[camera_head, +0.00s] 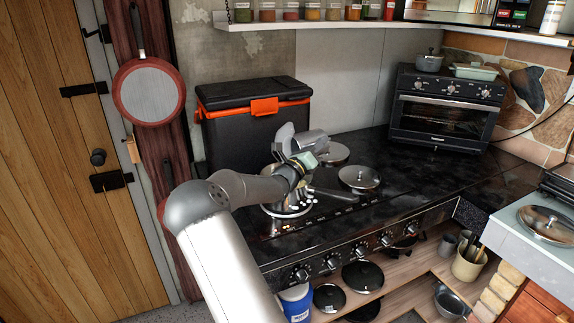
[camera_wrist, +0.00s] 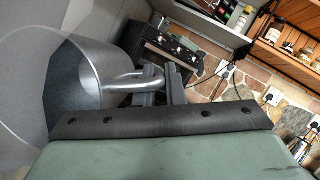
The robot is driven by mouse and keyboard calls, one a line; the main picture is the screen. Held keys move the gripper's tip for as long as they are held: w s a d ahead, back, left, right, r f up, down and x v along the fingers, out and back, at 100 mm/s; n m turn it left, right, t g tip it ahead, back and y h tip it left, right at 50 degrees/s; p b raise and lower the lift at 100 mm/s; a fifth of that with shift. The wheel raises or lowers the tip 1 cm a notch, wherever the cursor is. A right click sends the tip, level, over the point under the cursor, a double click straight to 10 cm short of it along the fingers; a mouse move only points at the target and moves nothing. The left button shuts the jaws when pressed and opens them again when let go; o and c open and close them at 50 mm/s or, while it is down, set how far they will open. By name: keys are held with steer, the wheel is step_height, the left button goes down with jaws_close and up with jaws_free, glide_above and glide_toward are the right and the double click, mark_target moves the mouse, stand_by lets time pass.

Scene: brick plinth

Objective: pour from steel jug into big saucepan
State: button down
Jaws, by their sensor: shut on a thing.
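The steel jug (camera_wrist: 78,85) fills the left of the wrist view, with its curved handle (camera_wrist: 127,82) towards my gripper. My gripper (camera_wrist: 160,82) is shut on that handle. In the head view my gripper (camera_head: 303,163) is above the stove, and the jug (camera_head: 312,142) is held up just behind it, looking tipped well over. A steel pan (camera_head: 287,210), apparently the big saucepan, sits on the hob below them, with its dark handle pointing right. My arm hides part of the pan. Its contents and any stream from the jug cannot be made out.
Two lidded pots (camera_head: 358,178) (camera_head: 333,153) stand on the hob beside and behind the pan. A black cool box (camera_head: 255,125) with orange latches is behind, and a toaster oven (camera_head: 446,108) is at the back right. A spice shelf (camera_head: 330,24) hangs above.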

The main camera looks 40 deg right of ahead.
mark_target(328, 144)
steer(key=shift+d+m+g+y+p, duration=0.3)
steer(key=shift+d+g+y+p, duration=0.1)
steer(key=shift+d+y+p, duration=0.65)
steer(key=shift+d+f+y+p, duration=0.3)
steer(key=shift+d+p, duration=0.2)
steer(key=shift+p, duration=0.1)
steer(key=shift+d+f+y+p, duration=0.2)
steer(key=shift+d+y+p, duration=0.05)
steer(key=shift+d+p, duration=0.25)
steer(key=shift+d+y+p, duration=0.2)
steer(key=shift+y+p, duration=0.1)
steer(key=shift+p, duration=0.35)
steer(key=y+p, duration=0.1)
steer(key=p, duration=0.1)
steer(key=d+y+p, duration=0.1)
steer(key=p, duration=0.1)
steer(key=shift+r+m+g+p, duration=0.15)
steer(key=shift+m+g+p, duration=0.15)
steer(key=shift+g+p, duration=0.1)
steer(key=d+f+y, duration=0.6)
steer(key=f+y, duration=0.6)
steer(key=shift+s, duration=0.2)
steer(key=shift+r, duration=0.15)
